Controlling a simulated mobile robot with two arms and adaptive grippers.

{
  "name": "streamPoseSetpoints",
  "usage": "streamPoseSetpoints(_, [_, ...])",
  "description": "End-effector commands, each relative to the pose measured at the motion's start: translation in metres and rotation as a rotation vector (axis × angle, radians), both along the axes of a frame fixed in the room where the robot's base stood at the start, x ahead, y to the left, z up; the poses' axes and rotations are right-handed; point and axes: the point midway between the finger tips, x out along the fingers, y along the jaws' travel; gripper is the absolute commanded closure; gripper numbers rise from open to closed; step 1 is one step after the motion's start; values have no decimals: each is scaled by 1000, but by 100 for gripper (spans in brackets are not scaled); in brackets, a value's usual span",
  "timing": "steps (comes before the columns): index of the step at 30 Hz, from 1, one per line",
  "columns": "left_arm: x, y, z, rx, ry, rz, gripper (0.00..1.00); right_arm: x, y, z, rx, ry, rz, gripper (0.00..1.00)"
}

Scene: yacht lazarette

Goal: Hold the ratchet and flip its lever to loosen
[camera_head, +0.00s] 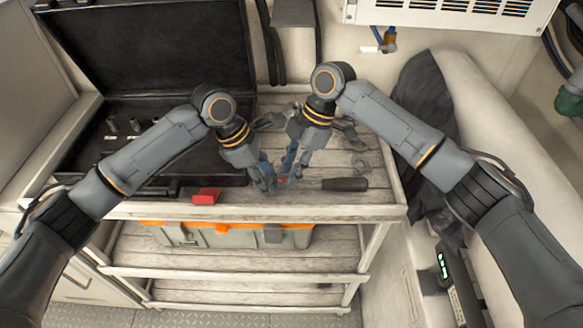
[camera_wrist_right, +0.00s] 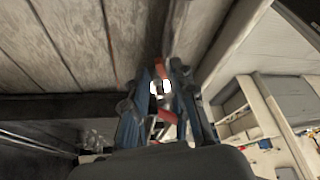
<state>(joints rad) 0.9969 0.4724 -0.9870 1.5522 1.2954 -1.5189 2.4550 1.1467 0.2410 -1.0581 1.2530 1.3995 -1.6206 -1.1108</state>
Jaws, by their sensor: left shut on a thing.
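The ratchet's black handle (camera_head: 345,184) lies along the front of the wooden cart top, pointing right. Its shaft runs left to my grippers, where its head is mostly hidden. My left gripper (camera_head: 268,186) is shut on the ratchet at the head end. My right gripper (camera_head: 287,172) points down right beside it, close to the same spot. In the right wrist view my right gripper's blue fingers (camera_wrist_right: 162,82) stand around a bright metallic part, with small red pieces beside it. I cannot tell whether they grip anything. The lever is not clearly visible.
A large open black case (camera_head: 150,130) with sockets fills the cart's left side. A red object (camera_head: 206,196) lies at the cart's front edge. Loose metal tools lie behind my grippers. A grey and orange toolbox (camera_head: 200,236) stands on the lower shelf. A dark cloth (camera_head: 425,100) hangs at right.

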Motion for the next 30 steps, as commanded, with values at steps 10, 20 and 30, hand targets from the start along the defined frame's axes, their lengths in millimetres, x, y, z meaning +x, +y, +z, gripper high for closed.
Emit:
streamPoseSetpoints(10, [-1, 0, -1, 1, 2, -2, 100, 0, -1, 3, -1, 2, 0, 70])
streamPoseSetpoints(20, [-1, 0, -1, 1, 2, -2, 100, 11, -22, 57, 0, 0, -1, 70])
streamPoseSetpoints(30, [-1, 0, -1, 1, 2, -2, 100, 19, -40, 105, -1, 1, -1, 70])
